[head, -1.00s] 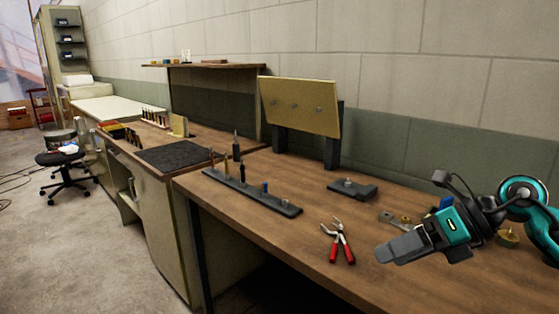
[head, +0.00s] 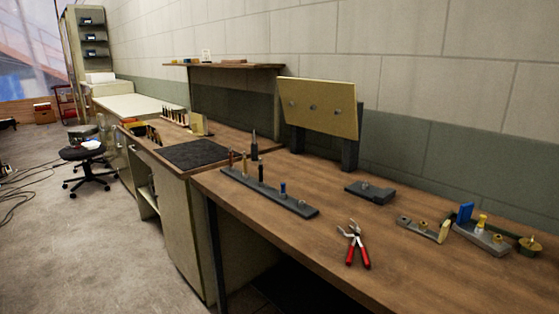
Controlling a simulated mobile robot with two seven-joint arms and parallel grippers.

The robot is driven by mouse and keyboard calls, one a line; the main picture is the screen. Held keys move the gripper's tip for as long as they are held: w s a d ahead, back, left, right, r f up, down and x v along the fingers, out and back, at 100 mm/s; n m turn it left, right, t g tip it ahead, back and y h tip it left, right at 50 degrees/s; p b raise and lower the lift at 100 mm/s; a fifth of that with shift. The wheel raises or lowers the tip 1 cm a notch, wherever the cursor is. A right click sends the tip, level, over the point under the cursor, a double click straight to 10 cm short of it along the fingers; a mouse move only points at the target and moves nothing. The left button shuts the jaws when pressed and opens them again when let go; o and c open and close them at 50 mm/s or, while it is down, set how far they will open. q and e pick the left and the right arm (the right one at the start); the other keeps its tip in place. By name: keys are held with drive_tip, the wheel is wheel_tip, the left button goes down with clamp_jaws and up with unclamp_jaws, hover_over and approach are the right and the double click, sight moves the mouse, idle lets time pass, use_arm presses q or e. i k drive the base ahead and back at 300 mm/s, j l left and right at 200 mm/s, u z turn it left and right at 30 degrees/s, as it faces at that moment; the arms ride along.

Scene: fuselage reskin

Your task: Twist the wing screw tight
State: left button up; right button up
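I cannot make out for certain which piece is the wing screw. A dark grey block (head: 372,194) on the bench carries a small metal piece (head: 365,185) on top, too small to tell its shape. Behind it, a yellowish panel (head: 320,92) stands tilted on dark supports, with three small metal fasteners (head: 313,106) in a row across it. Neither of my grippers is in view.
Red-handled pliers (head: 355,246) lie open near the bench's front edge. A dark rack (head: 268,193) holds several upright tools. At the right are a bracket (head: 425,229), a grey holder (head: 482,240) and a brass-coloured round piece (head: 530,245).

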sight(530, 245)
drive_tip(key=z, duration=1.35)
